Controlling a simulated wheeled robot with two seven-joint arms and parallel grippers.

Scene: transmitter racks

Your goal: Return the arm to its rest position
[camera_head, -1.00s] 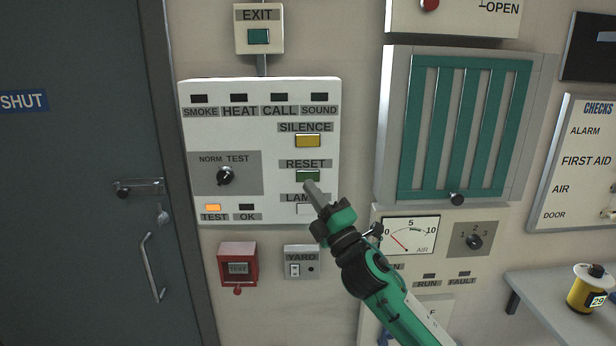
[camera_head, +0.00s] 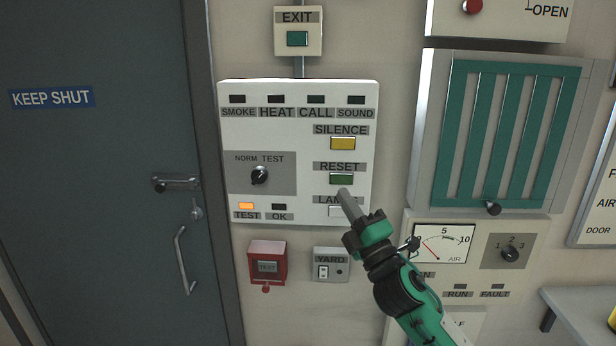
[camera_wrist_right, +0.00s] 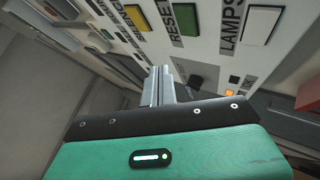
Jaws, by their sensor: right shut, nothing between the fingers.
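My right gripper (camera_head: 346,197) is in front of the white alarm panel (camera_head: 305,200), its fingers shut and empty. In the head view its tip shows just below the green RESET button (camera_head: 341,179) and beside the pale LAMPS button (camera_head: 335,211), which it partly overlaps. In the right wrist view the closed fingers (camera_wrist_right: 160,85) point toward the panel, with the RESET button (camera_wrist_right: 182,18) and LAMPS button (camera_wrist_right: 261,24) beyond them. I cannot tell the exact gap to the panel. My left gripper is not in view.
A dark door (camera_head: 100,180) marked KEEP SHUT is at left. A red call box (camera_head: 267,262) and a YARD switch (camera_head: 330,265) sit below the panel. A green-slatted vent (camera_head: 500,130) and an AIR gauge (camera_head: 440,245) are right of my arm. A grey shelf (camera_head: 585,305) is at lower right.

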